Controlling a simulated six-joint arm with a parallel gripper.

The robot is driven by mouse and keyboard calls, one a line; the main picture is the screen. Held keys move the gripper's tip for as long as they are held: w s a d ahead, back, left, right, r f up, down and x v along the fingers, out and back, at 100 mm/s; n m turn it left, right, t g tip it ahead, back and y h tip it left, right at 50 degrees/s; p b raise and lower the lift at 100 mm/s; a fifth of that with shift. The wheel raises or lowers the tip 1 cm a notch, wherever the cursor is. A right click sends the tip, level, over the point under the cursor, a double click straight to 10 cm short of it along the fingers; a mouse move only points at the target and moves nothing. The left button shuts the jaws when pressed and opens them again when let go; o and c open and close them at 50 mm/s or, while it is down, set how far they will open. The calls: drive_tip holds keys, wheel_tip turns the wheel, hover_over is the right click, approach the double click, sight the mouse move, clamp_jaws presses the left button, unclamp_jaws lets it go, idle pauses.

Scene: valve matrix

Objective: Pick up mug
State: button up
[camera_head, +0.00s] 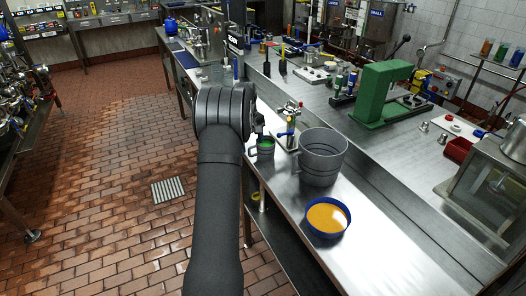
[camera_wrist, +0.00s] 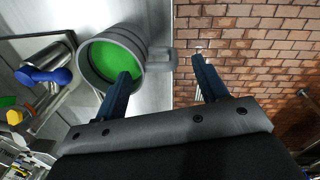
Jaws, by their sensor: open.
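A small grey mug (camera_head: 266,150) with green contents stands on the steel bench, just right of my arm's end in the head view. In the wrist view, the mug (camera_wrist: 108,57) shows its green inside, and its handle points right. My gripper (camera_wrist: 161,66) is open. Its left finger overlaps the mug's opening in the picture, and its right finger is past the handle, over the floor. The handle lies between the fingertips in the picture; I cannot tell the depth or any contact. In the head view my wrist hides most of the gripper.
A larger grey jug (camera_head: 322,158) stands right of the mug, and a blue bowl of orange contents (camera_head: 327,218) is nearer. A valve fitting with a blue handle (camera_head: 288,130) is close behind the mug. The bench edge drops to a brick floor on the left.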

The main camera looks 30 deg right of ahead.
drive_tip(key=f, duration=0.4)
drive_tip(key=shift+d+f, duration=0.2)
drive_tip(key=shift+f, duration=0.05)
drive_tip(key=shift+r, duration=0.1)
drive_tip(key=c, duration=1.3)
